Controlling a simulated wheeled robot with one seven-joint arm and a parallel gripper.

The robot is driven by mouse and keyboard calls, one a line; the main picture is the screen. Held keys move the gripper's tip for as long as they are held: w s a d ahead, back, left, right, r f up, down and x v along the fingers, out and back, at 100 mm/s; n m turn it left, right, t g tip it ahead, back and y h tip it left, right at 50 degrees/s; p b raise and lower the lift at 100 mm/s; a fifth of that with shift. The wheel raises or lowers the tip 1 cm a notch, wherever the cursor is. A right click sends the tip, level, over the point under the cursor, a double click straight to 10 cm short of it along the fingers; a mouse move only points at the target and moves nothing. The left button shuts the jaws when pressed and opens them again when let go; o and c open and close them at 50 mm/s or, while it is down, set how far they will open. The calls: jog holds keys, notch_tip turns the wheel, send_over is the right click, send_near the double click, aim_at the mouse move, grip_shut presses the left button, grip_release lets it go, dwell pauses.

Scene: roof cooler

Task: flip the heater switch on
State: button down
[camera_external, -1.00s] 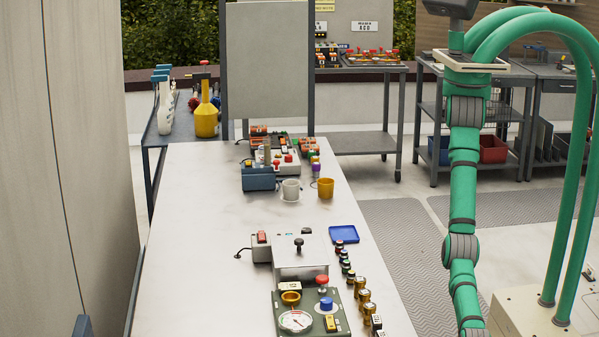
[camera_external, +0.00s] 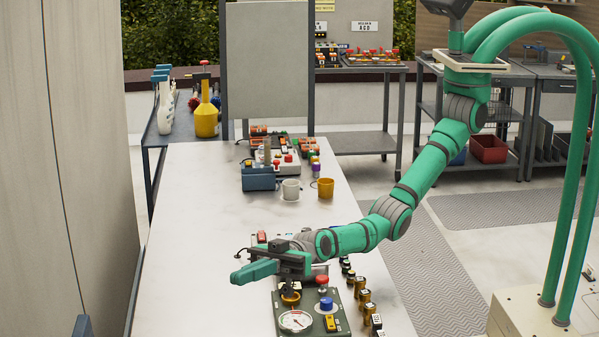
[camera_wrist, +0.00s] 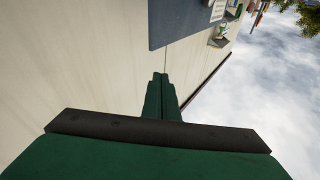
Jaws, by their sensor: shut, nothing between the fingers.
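My gripper (camera_external: 237,276) is shut and empty, its green fingers pointing left above the white table. In the wrist view the gripper (camera_wrist: 161,77) shows its two fingers together, with nothing between them. Below and right of it is a dark green panel (camera_external: 309,329) with a round gauge (camera_external: 296,321), a red knob (camera_external: 322,280), a blue knob (camera_external: 326,303) and a yellow switch (camera_external: 330,323). A small box with a red switch (camera_external: 262,237) shows just behind my wrist. The metal box beside it is mostly hidden by my arm. I cannot tell which of these is the heater switch.
Small black and gold parts (camera_external: 364,299) stand in a row along the table's right side. A blue box (camera_external: 258,177), a white cup (camera_external: 291,188) and a yellow cup (camera_external: 326,187) stand farther back. The table's (camera_external: 190,250) left side is clear; a tall wall (camera_external: 85,150) stands beyond it.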

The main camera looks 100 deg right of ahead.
jog(key=w+d+f+g+h, duration=0.1)
jog(key=w+d+f, duration=0.1)
jog(key=w+d, duration=0.5)
jog(key=w+d+f+g+h, duration=0.1)
jog(key=w+d, duration=0.3)
jog(key=d, duration=0.6)
jog(key=d+f+n+g+h, duration=0.1)
jog(key=d+f+n+g, duration=0.2)
jog(key=d, duration=1.4)
jog(key=s+d+f+n+g, duration=0.1)
jog(key=s+d, duration=0.4)
jog(key=d, duration=0.6)
jog(key=s+d+f+n+g+h, duration=0.1)
jog(key=s+d+n+g, duration=0.2)
jog(key=s+d, duration=0.3)
jog(key=s+d+n+g, duration=0.2)
jog(key=s+d, duration=0.4)
jog(key=d, duration=1)
jog(key=shift+s+f+g+h, duration=0.15)
jog(key=shift+f+g+h, duration=0.2)
jog(key=shift+g, duration=0.45)
jog(key=shift+f, duration=0.1)
